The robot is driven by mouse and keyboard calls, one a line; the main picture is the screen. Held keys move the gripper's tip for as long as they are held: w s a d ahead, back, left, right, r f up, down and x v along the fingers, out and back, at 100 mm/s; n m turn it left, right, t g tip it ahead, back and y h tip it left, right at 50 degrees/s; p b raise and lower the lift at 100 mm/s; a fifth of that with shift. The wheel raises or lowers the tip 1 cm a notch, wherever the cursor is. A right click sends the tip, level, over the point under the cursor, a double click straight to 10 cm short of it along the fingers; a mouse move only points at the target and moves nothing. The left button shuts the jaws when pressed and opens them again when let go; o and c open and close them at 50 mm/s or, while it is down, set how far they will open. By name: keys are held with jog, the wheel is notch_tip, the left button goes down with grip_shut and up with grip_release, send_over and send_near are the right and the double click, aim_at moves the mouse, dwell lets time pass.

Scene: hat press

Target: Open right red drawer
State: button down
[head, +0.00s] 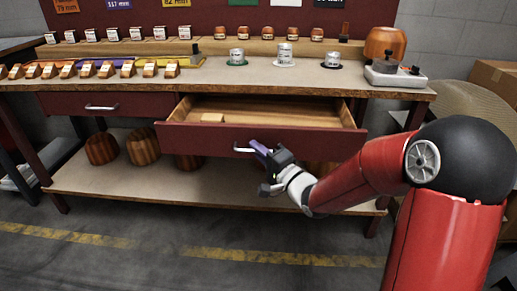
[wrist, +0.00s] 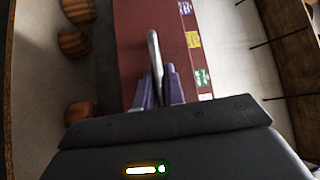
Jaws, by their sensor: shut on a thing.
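The right red drawer (head: 222,139) stands pulled out from the workbench in the head view, its wooden inside showing. A small light wooden block lies in it at the left. In the wrist view its red front (wrist: 136,40) runs up the picture. My gripper (head: 256,149) is at the middle of the drawer front, shut on the metal handle (head: 242,149). In the wrist view the purple fingers of my gripper (wrist: 160,88) close around the handle bar (wrist: 153,50). Part of the handle is hidden by the fingers.
The left red drawer (head: 70,104) is shut. The bench top (head: 300,76) holds several cans, small boxes and a scale. Wooden hat blocks (head: 142,146) stand on the lower shelf (head: 110,182). A cardboard box (head: 493,80) is at the right. The floor in front is clear.

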jog(key=c, duration=1.8)
grip_release()
jog(key=shift+o, duration=0.2)
jog(key=v, duration=0.8)
